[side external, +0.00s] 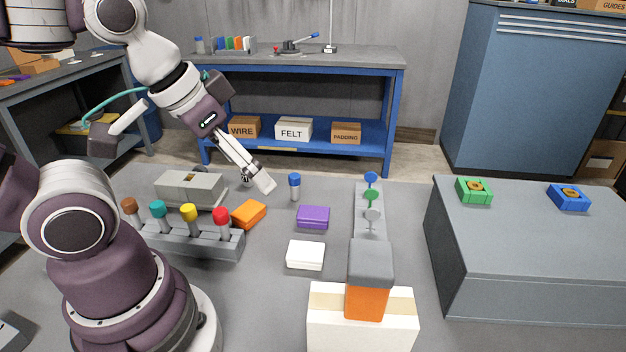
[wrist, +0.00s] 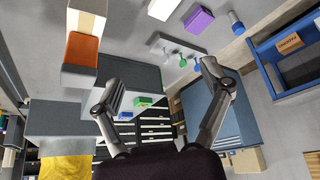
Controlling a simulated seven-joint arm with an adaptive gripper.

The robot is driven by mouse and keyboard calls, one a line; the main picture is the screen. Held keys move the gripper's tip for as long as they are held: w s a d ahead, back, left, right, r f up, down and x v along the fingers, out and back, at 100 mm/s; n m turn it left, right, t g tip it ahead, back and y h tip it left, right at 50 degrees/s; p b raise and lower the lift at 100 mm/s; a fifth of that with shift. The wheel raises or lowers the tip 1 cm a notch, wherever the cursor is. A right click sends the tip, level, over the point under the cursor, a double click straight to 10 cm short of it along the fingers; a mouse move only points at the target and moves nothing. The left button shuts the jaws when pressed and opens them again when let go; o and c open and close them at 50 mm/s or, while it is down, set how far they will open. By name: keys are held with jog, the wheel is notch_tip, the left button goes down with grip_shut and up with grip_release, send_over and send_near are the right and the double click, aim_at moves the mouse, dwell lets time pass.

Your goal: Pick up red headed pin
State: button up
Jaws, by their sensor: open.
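The red headed pin (side external: 221,217) stands upright at the right end of a grey rack (side external: 215,243) in the side view. A yellow headed pin (side external: 189,213), a teal headed pin (side external: 158,209) and a brown headed pin (side external: 130,206) stand to its left in the same rack. My gripper (side external: 262,182) hangs in the air above the table, up and to the right of the red pin. In the wrist view my gripper (wrist: 162,75) has its fingers spread with nothing between them. I cannot make out the red pin in the wrist view.
An orange block (side external: 249,213) lies right of the rack, with a grey box (side external: 190,188) behind. A purple block (side external: 313,217), a white block (side external: 305,255), a blue-capped cylinder (side external: 294,186) and a strip of discs (side external: 372,193) stand further right. An orange-and-grey block (side external: 368,290) is in front.

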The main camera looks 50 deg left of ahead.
jog(key=c, duration=0.5)
jog(key=shift+o, duration=0.2)
jog(key=n+g, duration=0.5)
jog(key=n, duration=0.7)
send_over(219, 211)
notch_tip(219, 211, down, 6)
jog(key=shift+w+d, duration=0.1)
jog(key=shift+w, duration=0.05)
jog(key=shift+g, duration=0.3)
notch_tip(219, 211, down, 11)
jog(key=shift+r, duration=0.15)
